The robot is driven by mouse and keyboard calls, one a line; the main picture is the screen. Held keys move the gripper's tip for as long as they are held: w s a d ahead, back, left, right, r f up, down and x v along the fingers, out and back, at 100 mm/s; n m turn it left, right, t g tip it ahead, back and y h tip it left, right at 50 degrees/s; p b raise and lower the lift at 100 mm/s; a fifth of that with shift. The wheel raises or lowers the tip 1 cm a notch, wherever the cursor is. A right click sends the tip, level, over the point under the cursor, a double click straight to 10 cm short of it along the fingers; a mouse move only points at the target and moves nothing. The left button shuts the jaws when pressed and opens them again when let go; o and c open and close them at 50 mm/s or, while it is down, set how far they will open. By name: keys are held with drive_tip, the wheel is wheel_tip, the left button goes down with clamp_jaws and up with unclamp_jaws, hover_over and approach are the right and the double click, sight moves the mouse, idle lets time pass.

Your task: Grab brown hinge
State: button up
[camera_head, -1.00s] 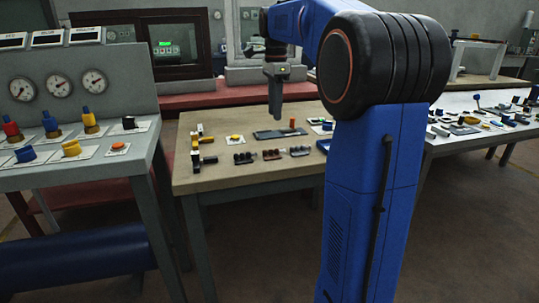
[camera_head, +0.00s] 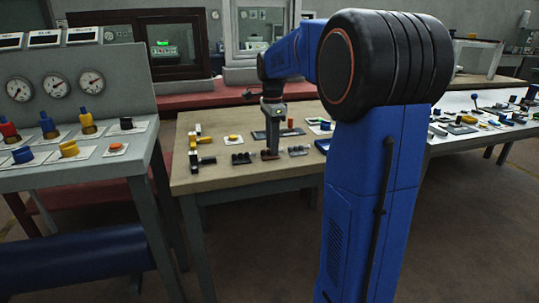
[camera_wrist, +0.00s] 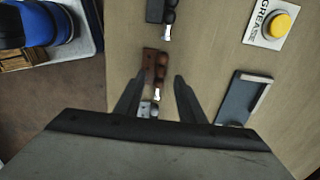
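The brown hinge (camera_wrist: 150,62) lies on the wooden table, with darker round knobs along one side and a small pale tip. In the wrist view it sits between and just ahead of the fingertips of my gripper (camera_wrist: 159,76). The fingers are apart, one on each side, and I see no contact. In the head view my gripper (camera_head: 271,146) points down over the middle of the hinge row and hides most of the brown hinge. A black hinge (camera_head: 242,158) lies to its left and a grey hinge (camera_head: 298,151) to its right.
A yellow button on a plate marked GREASE (camera_wrist: 279,24) and a dark plate with a metal bar (camera_wrist: 243,98) lie near the hinges. Black and yellow parts (camera_head: 194,150) stand at the table's left edge. A control console (camera_head: 75,120) stands left of the table.

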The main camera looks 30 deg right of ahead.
drive_tip(key=shift+f, duration=0.3)
drive_tip(key=shift+c, duration=0.4)
clamp_jaws()
drive_tip(key=shift+r, duration=0.15)
